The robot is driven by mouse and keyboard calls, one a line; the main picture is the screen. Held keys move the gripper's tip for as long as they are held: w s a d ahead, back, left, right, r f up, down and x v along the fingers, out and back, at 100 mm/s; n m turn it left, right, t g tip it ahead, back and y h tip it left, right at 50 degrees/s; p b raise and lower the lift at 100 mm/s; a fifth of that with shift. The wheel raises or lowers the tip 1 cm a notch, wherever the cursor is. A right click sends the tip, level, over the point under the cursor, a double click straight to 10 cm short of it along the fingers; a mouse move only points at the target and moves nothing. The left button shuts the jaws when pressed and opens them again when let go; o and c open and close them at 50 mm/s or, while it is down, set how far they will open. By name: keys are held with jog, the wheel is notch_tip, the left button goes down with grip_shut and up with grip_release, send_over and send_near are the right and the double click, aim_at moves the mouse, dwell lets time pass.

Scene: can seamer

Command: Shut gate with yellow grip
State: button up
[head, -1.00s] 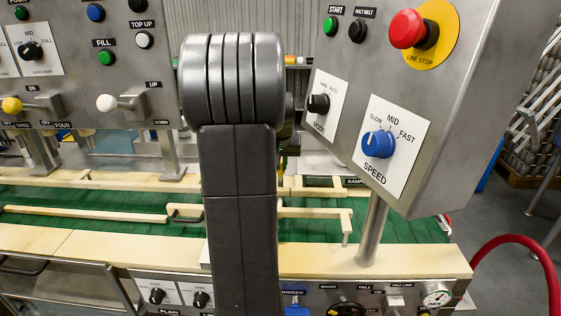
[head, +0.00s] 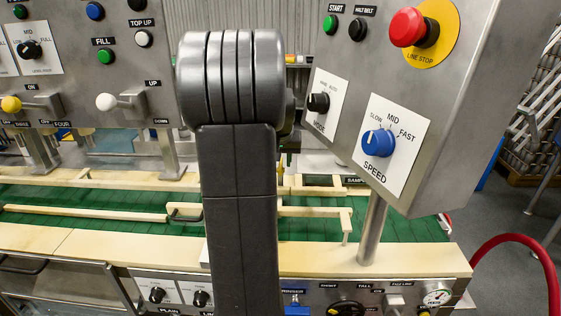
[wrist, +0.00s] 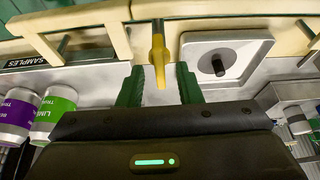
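A yellow grip (wrist: 158,52) stands near the top middle of the wrist view, in front of a gap between pale rails. My gripper (wrist: 160,86) has two green fingers, spread apart. The lower end of the yellow grip lies between the fingertips in the picture, with space on both sides; I see no contact. Which part is the gate itself I cannot tell. In the head view my arm blocks the middle, and the yellow grip and my fingertips cannot be made out.
A square plate with a dark peg (wrist: 219,63) is right of the grip. Labelled cans (wrist: 54,112) stand at left near a SAMPLES sign (wrist: 33,62). In the head view, a control box (head: 455,110) overhangs the green belt (head: 400,228) at right.

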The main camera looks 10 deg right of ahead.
jog(key=d+v, duration=0.1)
jog(key=v, duration=1.2)
jog(key=shift+a+b, duration=0.4)
jog(key=shift+a, duration=0.1)
jog(key=shift+f, duration=0.1)
jog(key=p+x, duration=0.1)
jog(key=x, duration=1.2)
jog(key=shift+w+f, duration=0.15)
jog(key=shift+f, duration=0.15)
